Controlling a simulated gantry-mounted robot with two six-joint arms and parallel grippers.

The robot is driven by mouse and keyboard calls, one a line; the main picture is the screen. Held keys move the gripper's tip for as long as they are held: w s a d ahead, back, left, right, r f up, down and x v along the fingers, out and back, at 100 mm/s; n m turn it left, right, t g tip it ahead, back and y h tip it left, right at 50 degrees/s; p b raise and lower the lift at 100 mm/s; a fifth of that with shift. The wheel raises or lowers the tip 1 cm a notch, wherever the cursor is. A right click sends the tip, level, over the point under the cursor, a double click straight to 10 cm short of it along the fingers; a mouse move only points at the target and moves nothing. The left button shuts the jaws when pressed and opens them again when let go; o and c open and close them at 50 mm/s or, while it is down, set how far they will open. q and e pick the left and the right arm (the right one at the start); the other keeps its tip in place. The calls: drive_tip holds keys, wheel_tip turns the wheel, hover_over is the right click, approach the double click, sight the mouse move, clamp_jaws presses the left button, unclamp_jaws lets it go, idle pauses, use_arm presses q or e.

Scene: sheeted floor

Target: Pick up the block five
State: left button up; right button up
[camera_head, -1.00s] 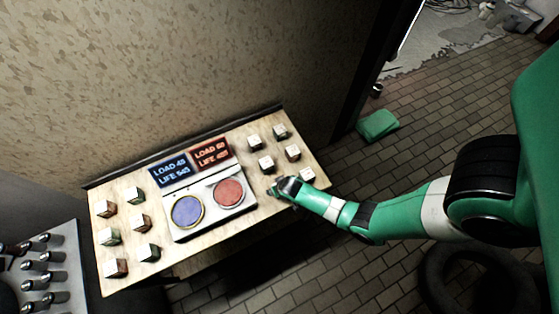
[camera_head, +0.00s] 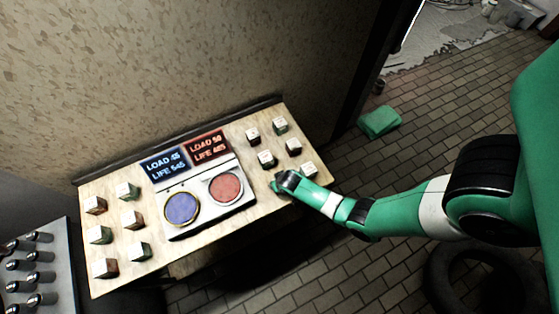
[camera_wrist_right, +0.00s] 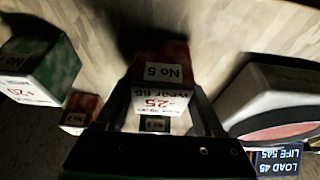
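A block marked "No 5" and "-25" (camera_wrist_right: 165,80), with a reddish side, shows in the right wrist view between the two fingers of my right gripper (camera_wrist_right: 164,92). The fingers lie close along both sides of it; whether they press on it I cannot tell. In the head view my right gripper (camera_head: 283,182) is low over the right part of the board, and the block is hidden by it there. My left gripper is not in view.
Several other blocks stand near the gripper, one (camera_head: 309,170) just right of it. In the wrist view a green block (camera_wrist_right: 45,70) is at left. A panel with a red disc (camera_head: 226,188) and blue disc (camera_head: 182,209) is left of the gripper. More blocks (camera_head: 131,219) stand farther left.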

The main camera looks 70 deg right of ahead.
clamp_jaws()
drive_tip(key=shift+r, duration=0.1)
drive_tip(key=shift+r+p, duration=0.6)
drive_tip(key=shift+p, duration=0.05)
wheel_tip(320, 180, up, 3)
drive_tip(key=p, duration=0.2)
drive_tip(key=shift+f+p, duration=0.1)
drive_tip(key=shift+p, duration=0.3)
drive_tip(key=s+a+r+p, duration=0.9)
drive_tip(key=a+p, duration=0.1)
drive_tip(key=p, duration=0.1)
drive_tip(key=shift+s+a, duration=0.15)
drive_tip(key=shift+a, duration=0.1)
